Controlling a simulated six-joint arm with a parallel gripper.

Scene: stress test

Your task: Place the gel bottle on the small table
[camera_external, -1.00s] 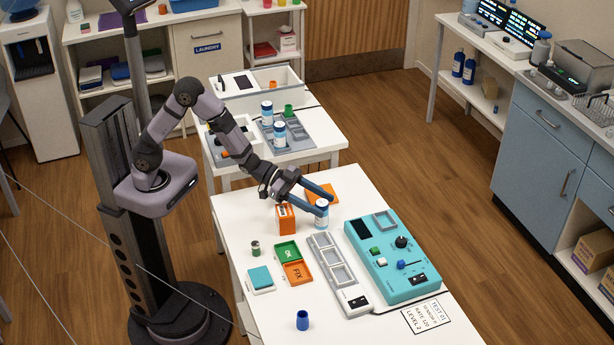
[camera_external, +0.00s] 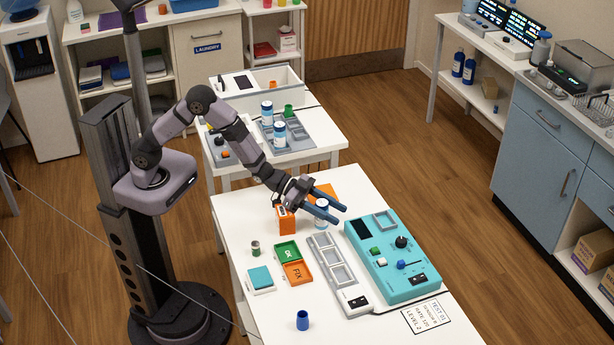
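A smaller white table (camera_external: 325,140) stands behind.
Near my gripper are an orange box (camera_external: 286,222), a grey slotted tray (camera_external: 335,270) and a teal device (camera_external: 393,275). An open white bin (camera_external: 283,77) stands at the small table's back.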

